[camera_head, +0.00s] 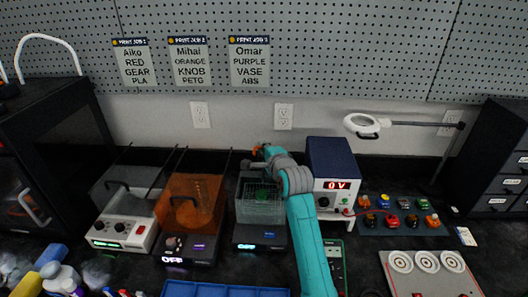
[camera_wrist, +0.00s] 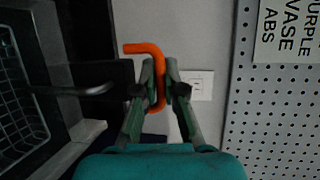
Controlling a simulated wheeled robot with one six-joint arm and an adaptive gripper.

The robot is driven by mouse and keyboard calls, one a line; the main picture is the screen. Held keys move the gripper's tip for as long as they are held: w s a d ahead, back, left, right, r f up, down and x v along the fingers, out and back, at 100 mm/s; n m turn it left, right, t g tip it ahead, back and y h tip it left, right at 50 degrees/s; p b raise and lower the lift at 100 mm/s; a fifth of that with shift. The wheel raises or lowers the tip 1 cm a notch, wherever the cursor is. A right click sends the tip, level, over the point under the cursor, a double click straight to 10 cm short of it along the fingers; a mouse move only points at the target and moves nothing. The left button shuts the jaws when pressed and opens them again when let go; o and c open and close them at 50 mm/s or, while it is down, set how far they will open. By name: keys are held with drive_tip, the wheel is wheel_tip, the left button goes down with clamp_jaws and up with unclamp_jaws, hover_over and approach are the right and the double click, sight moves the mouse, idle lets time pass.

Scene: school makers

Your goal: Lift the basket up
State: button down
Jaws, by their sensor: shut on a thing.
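The wire basket (camera_head: 259,212) shows in the clear-walled tank of a dark machine in the middle of the bench, with something green inside. Its mesh also shows at the left edge of the wrist view (camera_wrist: 18,125). My gripper (camera_head: 262,152) is above and behind the basket, near the wall. In the wrist view my gripper (camera_wrist: 160,80) is shut on an orange hooked handle (camera_wrist: 143,48), which bends to the left at its top. A dark rod (camera_wrist: 90,89) shows left of the fingers. I cannot tell how the handle joins the basket.
An orange-covered machine (camera_head: 190,203) and a white-fronted unit (camera_head: 122,230) stand left of the basket. A blue power supply (camera_head: 333,165) stands close on the right, beside my arm. The pegboard wall is behind. A blue tray (camera_head: 220,291) lies in front.

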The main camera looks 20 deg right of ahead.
wheel_tip(320, 180, up, 7)
drive_tip(key=shift+f, duration=0.1)
drive_tip(key=c, duration=1.5)
unclamp_jaws()
drive_tip(key=shift+c, duration=0.2)
drive_tip(key=shift+s, duration=0.2)
drive_tip(key=v, duration=1.1)
drive_tip(key=shift+s, duration=0.3)
